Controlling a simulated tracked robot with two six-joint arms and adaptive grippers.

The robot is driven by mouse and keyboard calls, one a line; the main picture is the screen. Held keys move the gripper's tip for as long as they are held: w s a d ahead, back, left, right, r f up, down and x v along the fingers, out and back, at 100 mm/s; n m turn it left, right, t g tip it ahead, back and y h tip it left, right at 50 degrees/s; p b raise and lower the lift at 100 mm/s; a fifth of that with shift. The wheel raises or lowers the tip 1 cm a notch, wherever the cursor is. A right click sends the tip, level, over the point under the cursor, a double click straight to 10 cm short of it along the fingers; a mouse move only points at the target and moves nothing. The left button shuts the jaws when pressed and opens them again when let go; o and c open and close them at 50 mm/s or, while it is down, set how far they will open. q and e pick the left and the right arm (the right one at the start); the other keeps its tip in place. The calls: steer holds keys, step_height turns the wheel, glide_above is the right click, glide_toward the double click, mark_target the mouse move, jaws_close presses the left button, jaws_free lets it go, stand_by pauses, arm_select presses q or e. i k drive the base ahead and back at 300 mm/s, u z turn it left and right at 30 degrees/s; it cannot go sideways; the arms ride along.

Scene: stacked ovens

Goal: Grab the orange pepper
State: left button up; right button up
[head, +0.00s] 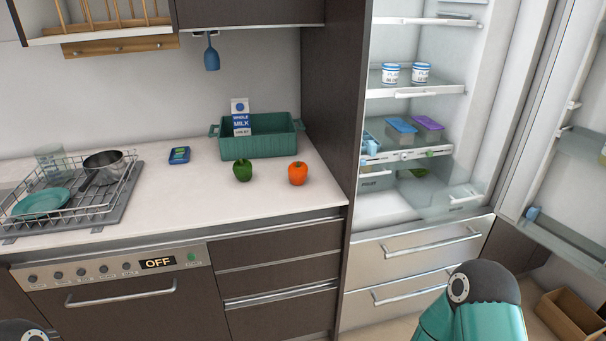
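The orange pepper (297,173) stands on the white countertop (190,205), near its right end and close to the tall dark cabinet side. A green pepper (242,170) stands to its left, a short gap apart. My grippers are both out of the picture. Only a teal and dark part of one of my arms shows at the bottom right, and a dark piece of the other at the bottom left corner. Nothing touches the orange pepper.
A teal crate (275,143) with a milk carton (241,118) stands behind the peppers. A blue packet (179,155) lies left of them. A dish rack (70,200) fills the left counter. The fridge (415,130) stands open at right. The counter before the peppers is clear.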

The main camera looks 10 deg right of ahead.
mark_target(297, 170)
steer(key=i, duration=0.9)
steer(key=u, duration=0.05)
